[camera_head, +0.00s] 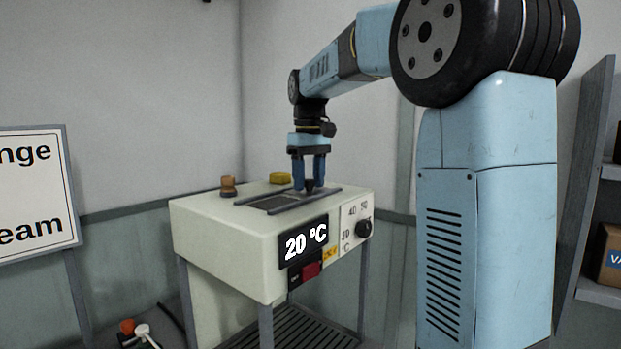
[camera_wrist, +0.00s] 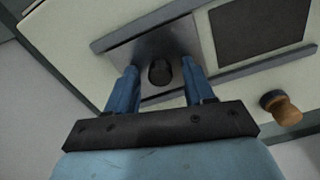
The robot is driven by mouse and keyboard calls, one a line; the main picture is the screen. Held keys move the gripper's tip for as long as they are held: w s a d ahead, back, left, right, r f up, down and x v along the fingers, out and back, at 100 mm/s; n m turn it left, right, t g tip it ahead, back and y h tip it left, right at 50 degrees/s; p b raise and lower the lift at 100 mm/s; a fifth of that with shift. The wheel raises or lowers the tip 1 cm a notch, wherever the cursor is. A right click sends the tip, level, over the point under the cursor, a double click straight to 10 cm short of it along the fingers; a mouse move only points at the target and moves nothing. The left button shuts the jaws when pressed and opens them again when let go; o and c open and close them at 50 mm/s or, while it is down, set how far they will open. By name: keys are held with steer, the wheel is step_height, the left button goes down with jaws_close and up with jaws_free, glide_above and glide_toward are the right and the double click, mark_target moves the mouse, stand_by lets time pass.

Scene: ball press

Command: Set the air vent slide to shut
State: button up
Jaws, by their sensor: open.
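The air vent slide is a grey metal plate (camera_wrist: 182,40) with a dark round knob (camera_wrist: 159,73), set between two parallel rails on top of the cream machine (camera_head: 215,225). A dark rectangular vent opening (camera_wrist: 258,35) lies uncovered beside the plate; it also shows in the head view (camera_head: 270,203), left of the knob. My gripper (camera_head: 309,181) points down over the plate, open. In the wrist view its blue fingers (camera_wrist: 159,80) stand on either side of the knob, with visible gaps. Whether the fingertips touch the plate cannot be told.
The machine's front has a display reading 20 °C (camera_head: 305,242), a red switch (camera_head: 311,271) and a black dial (camera_head: 363,229). A brown knob (camera_head: 228,186) and a yellow knob (camera_head: 280,178) stand on its top. A sign (camera_head: 35,190) is left, a shelf (camera_head: 600,292) right.

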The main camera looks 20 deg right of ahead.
steer(key=shift+c, duration=0.2)
jaws_close()
stand_by(0.4)
